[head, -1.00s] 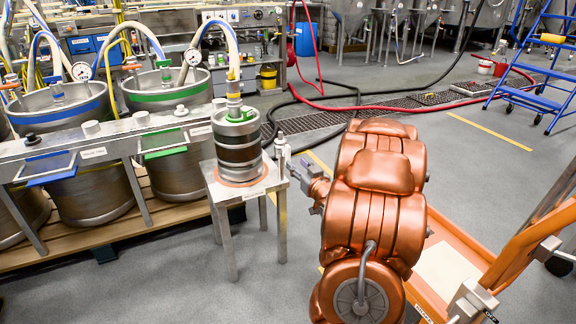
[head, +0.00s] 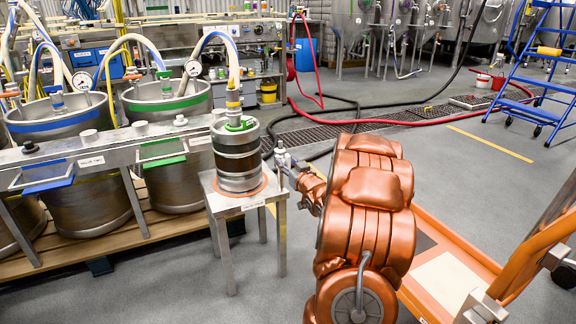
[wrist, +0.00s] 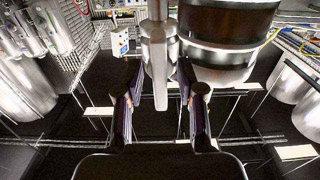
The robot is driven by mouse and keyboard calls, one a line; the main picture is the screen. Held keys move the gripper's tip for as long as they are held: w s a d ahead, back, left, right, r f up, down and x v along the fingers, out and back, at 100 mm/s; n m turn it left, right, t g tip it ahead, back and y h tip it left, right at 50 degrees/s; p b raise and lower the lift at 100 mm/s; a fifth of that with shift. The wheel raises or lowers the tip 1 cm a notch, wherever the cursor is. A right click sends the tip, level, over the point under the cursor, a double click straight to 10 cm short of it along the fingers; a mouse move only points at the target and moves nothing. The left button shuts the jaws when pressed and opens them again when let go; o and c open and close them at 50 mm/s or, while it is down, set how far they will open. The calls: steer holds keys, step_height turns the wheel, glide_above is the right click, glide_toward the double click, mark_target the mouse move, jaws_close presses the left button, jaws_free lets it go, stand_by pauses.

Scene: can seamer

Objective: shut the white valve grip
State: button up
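The white valve grip is a pale, narrow upright lever (wrist: 159,75) at the top middle of the wrist view, with its lower end pointing down. In the head view the small pale valve (head: 282,158) stands at the right edge of a small metal table (head: 235,203), beside a steel keg (head: 238,163). My gripper (wrist: 160,100) is open, its two dark fingers either side of the lever's lower end in the picture. I cannot tell whether either finger touches it. In the head view my gripper (head: 293,172) is just right of the valve, partly hidden by my arm.
The keg also fills the upper right of the wrist view (wrist: 222,45). Larger kegs with blue (head: 62,125) and green (head: 168,100) rims stand left behind a metal rail. Hoses (head: 420,112) lie on the floor behind. A blue step ladder (head: 540,75) stands far right.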

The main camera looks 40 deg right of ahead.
steer(key=shift+c, duration=0.2)
jaws_close()
steer(key=shift+r+m+p, duration=0.1)
steer(key=shift+m+p, duration=0.2)
steer(key=shift+p, duration=0.5)
steer(key=shift+r+m+p, duration=0.2)
steer(key=shift+m+p, duration=0.2)
steer(key=shift+p, duration=0.7)
steer(key=m+p, duration=0.2)
steer(key=p, duration=0.2)
steer(key=shift+d, duration=0.1)
steer(key=m+p, duration=0.4)
steer(key=p, duration=0.2)
steer(key=shift+d+f, duration=0.1)
steer(key=shift+f, duration=0.1)
steer(key=shift+s+f+m+p, duration=0.1)
steer(key=shift+f+m+p, duration=0.05)
steer(key=shift+m+p, duration=0.65)
steer(key=shift+f, duration=0.1)
